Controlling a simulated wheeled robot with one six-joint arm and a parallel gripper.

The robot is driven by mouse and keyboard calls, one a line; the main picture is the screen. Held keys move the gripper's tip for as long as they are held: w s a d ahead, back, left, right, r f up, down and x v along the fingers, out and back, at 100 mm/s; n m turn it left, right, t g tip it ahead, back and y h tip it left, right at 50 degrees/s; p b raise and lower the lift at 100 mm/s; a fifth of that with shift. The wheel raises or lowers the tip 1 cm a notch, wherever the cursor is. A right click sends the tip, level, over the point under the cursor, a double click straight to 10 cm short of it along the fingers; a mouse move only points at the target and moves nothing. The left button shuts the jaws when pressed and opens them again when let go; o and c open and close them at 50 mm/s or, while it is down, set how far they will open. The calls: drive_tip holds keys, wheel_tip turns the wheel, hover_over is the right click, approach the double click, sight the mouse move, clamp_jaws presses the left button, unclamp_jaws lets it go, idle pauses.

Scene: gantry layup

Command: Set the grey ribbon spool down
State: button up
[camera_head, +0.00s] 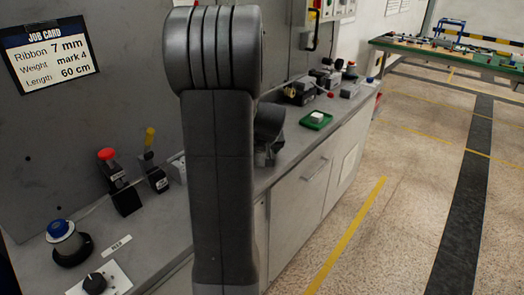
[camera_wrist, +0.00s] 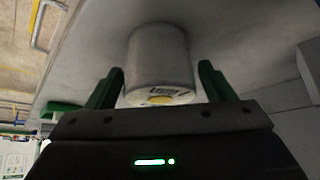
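In the wrist view the grey ribbon spool (camera_wrist: 160,58) is a pale grey cylinder with a printed, partly yellow label on its near end. Its far end meets the grey bench top (camera_wrist: 225,35), and it appears to stand on it. My gripper (camera_wrist: 160,80) has its two green fingers on either side of the spool, with a narrow gap showing on each side, so it looks open around it. In the head view my arm blocks the middle, and I cannot make out the spool or the fingertips.
A green tray (camera_head: 306,123) holding a small white item sits farther along the bench (camera_head: 285,170). Small devices with red, yellow and blue knobs stand at the left. A job card (camera_head: 50,54) reads 7 mm, mark 4, 60 cm. The floor at the right is clear.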

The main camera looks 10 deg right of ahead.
drive_tip(key=shift+r, duration=0.15)
drive_tip(key=shift+r, duration=0.2)
drive_tip(key=v, duration=1.1)
drive_tip(key=shift+s+r+p, duration=0.25)
drive_tip(key=shift+p, duration=0.2)
drive_tip(key=x, duration=1.2)
drive_tip(key=shift+b, duration=0.3)
drive_tip(key=shift+w+r, duration=0.1)
drive_tip(key=shift+r, duration=1.4)
